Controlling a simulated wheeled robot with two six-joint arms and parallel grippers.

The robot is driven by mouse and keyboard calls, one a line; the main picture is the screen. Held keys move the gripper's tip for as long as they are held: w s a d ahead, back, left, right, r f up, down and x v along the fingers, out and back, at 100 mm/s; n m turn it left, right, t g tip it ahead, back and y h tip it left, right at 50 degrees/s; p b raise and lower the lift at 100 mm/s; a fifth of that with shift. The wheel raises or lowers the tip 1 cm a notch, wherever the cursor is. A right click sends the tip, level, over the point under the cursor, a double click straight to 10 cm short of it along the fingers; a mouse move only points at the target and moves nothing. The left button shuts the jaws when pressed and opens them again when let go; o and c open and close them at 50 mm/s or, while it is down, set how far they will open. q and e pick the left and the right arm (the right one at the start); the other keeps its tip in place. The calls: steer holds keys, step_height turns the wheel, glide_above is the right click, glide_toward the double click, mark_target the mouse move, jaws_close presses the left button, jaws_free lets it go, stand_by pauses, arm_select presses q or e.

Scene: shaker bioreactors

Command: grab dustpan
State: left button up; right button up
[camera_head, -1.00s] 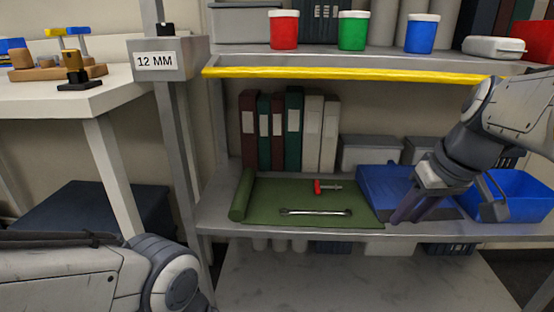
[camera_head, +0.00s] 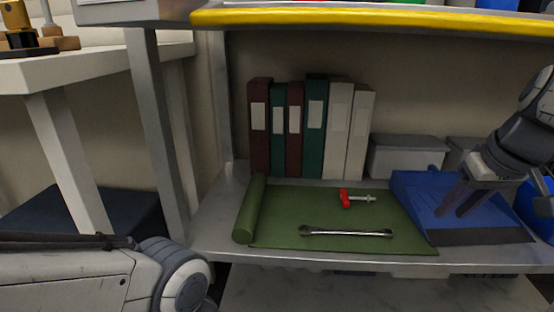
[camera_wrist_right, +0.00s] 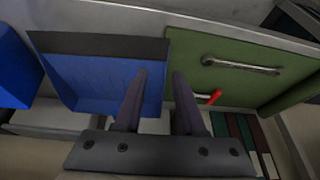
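The blue dustpan (camera_head: 420,192) with a dark front lip lies on the shelf, right of the green mat. It also shows in the right wrist view (camera_wrist_right: 88,80), left of the mat. My right gripper (camera_head: 451,213) is over the dustpan's pan, fingers pointing down and apart. In the right wrist view, the two fingers (camera_wrist_right: 159,73) are open with nothing between them, near the dustpan's mat-side edge. I cannot tell whether they touch it. The dustpan's handle is not clearly visible. My left gripper is out of view; only part of that arm shows.
The green mat (camera_head: 285,225) holds a wrench (camera_head: 346,233) and a red-handled tool (camera_head: 346,198). Several binders (camera_head: 315,125) and a grey box (camera_head: 407,157) stand behind. A blue bin (camera_wrist_right: 15,65) sits beside the dustpan. A yellow-edged shelf (camera_head: 370,16) hangs above.

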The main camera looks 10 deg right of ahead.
steer(key=b, duration=0.2)
glide_toward(407, 193)
step_height(407, 193, down, 4)
steer(key=shift+s+r, duration=0.1)
steer(key=shift+r, duration=0.1)
steer(key=shift+w+d+r, duration=0.1)
steer(key=shift+w, duration=0.6)
steer(key=b+x, duration=0.4)
steer(key=x, duration=0.1)
steer(key=shift+w, duration=0.2)
steer(key=shift+d, duration=0.1)
steer(key=shift+c, duration=0.3)
jaws_close()
